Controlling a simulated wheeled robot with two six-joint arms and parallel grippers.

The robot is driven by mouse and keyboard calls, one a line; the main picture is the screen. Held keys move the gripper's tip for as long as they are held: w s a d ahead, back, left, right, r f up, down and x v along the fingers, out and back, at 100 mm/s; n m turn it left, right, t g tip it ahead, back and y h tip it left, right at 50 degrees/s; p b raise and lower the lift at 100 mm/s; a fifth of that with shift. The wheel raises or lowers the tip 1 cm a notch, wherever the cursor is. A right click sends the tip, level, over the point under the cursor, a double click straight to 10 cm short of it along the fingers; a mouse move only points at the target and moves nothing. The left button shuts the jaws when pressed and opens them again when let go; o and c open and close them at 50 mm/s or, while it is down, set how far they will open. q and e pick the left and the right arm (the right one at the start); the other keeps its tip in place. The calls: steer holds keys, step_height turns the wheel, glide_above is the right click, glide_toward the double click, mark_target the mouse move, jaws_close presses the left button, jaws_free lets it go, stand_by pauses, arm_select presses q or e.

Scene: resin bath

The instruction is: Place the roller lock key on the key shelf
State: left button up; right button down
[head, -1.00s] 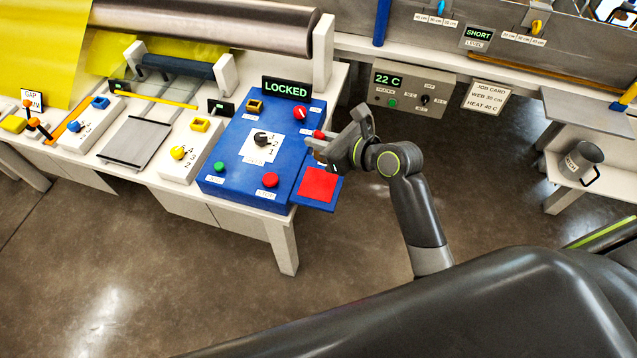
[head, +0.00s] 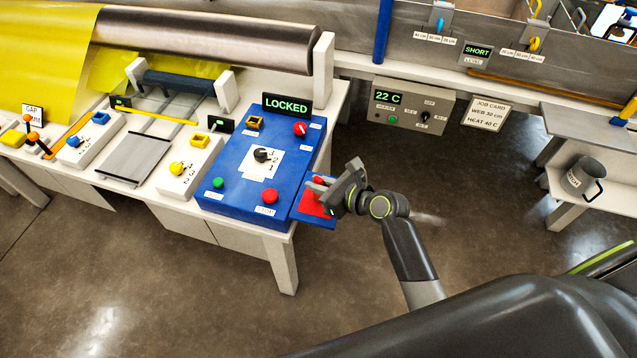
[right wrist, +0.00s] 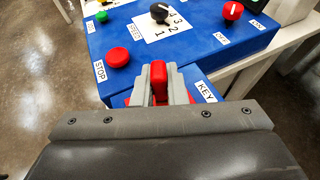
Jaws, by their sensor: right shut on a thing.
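The red roller lock key (right wrist: 158,76) is pinched between the two grey fingers of my right gripper (right wrist: 160,84) in the right wrist view. In the head view my right gripper (head: 318,186) is over the key shelf, and a bit of the red key (head: 318,179) shows at its fingers. The key shelf (head: 326,222) is a small blue ledge with a red pad (head: 309,207), at the right front of the blue control box. The gripper hides part of the pad. Whether the key touches the pad cannot be told. My left gripper is not in view.
The blue control box (head: 236,196) beside the shelf carries red and green buttons, a black dial (head: 262,155) and a sign (head: 287,104) reading LOCKED. A red knob (head: 300,128) sits at its back right. Open floor lies right of the shelf.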

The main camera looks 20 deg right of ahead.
steer(key=shift+f, duration=0.1)
steer(key=c, duration=1.5)
jaws_free()
steer(key=shift+o, duration=0.2)
steer(key=shift+r, duration=0.2)
steer(key=v, duration=1.2)
steer(key=shift+f, duration=0.15)
